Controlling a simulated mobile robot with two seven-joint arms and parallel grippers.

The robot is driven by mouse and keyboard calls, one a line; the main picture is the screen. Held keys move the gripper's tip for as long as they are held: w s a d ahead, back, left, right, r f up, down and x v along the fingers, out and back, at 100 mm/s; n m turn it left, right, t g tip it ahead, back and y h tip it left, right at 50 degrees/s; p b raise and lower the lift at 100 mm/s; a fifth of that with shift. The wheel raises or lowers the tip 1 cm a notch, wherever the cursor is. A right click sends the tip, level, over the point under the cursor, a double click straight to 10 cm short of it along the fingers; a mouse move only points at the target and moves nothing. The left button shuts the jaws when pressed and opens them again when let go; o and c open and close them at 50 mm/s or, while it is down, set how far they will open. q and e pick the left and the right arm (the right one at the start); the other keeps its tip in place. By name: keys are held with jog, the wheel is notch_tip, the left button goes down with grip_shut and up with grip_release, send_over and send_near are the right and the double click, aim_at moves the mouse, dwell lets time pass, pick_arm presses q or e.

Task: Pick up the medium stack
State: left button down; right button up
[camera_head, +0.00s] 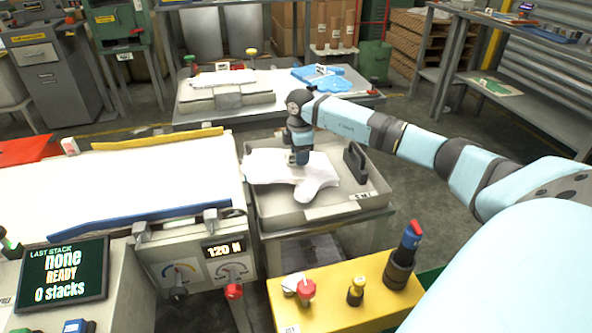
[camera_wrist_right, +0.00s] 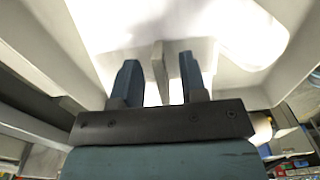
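A white, soft-looking stack (camera_head: 270,168) with a rounded lobe at its front lies in the grey metal tray (camera_head: 275,212) at the middle. I see no label showing its size. My right gripper (camera_head: 300,158) points down over this stack, close to its top. In the right wrist view the two fingers (camera_wrist_right: 160,80) are apart. A narrow grey upright piece (camera_wrist_right: 159,72) stands between them with a gap on each side. The bright white stack (camera_wrist_right: 225,75) fills the area beyond the fingers. Whether the fingertips touch it is unclear. My left gripper is not in view.
A black handle-like block (camera_head: 355,163) stands in the tray's right part. A long white-topped table (camera_head: 120,180) with blue and yellow bars is left. A yellow control box (camera_head: 330,308) with knobs is in front. A screen (camera_head: 62,272) reads "none READY 0 stacks".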

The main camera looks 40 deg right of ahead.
jog(key=shift+f, duration=0.15)
grip_shut()
